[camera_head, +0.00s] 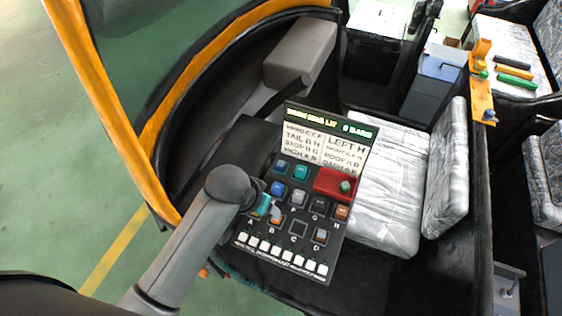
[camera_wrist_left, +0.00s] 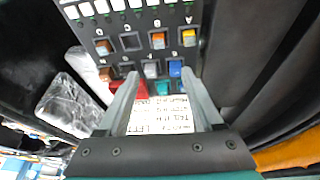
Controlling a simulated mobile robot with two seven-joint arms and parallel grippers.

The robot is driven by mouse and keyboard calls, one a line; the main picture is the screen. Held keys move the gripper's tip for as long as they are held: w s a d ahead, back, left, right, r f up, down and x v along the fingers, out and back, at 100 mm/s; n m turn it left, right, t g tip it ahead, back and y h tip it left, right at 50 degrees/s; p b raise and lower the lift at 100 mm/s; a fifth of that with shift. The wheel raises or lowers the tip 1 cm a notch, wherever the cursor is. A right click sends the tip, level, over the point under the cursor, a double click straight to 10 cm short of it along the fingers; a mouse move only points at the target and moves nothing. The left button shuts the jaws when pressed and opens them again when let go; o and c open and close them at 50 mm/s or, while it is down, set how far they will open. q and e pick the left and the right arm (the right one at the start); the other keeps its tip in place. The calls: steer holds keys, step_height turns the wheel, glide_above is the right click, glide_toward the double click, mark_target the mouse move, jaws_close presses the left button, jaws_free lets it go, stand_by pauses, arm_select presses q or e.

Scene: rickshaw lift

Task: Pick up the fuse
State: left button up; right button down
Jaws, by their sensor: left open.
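The fuse panel (camera_head: 300,185) stands tilted in the cab with printed labels at its top. A red tray (camera_head: 325,180) on its right side holds a green fuse (camera_head: 346,186). Several coloured fuses sit in slots, among them a blue fuse (camera_head: 277,188) and a teal fuse (camera_head: 301,172). One slot (camera_head: 298,229) looks empty. My left gripper (camera_head: 272,209) is over the panel's left part and hides some of it. In the left wrist view it (camera_wrist_left: 160,74) is open, with nothing clearly held; the blue fuse (camera_wrist_left: 175,68) and a grey fuse (camera_wrist_left: 150,68) show between its fingertips.
A silver-covered seat (camera_head: 385,195) is right of the panel. A dark steering bar (camera_head: 280,95) and grey box (camera_head: 300,52) lie behind it. The orange frame (camera_head: 120,115) rises at the left. A blue-topped box (camera_head: 437,72) and orange bracket (camera_head: 481,85) stand at the right.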

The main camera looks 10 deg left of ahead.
arm_select(q)
steer(key=w+f, duration=0.1)
steer(key=w, duration=0.7)
steer(key=b, duration=1.3)
glide_above(281, 163)
steer(key=s, duration=0.2)
steer(key=shift+n+y, duration=0.4)
steer(key=f, duration=0.8)
steer(key=shift+a+f, duration=0.2)
steer(key=shift+a, duration=0.1)
steer(key=f+b, duration=0.2)
steer(key=b, duration=0.1)
steer(key=f+b, duration=0.1)
steer(key=b, duration=0.1)
steer(key=shift+w+d+t, duration=0.2)
steer(key=shift+w+t, duration=0.1)
steer(key=b+x, duration=0.2)
steer(key=b, duration=0.1)
steer(key=shift+f, duration=0.1)
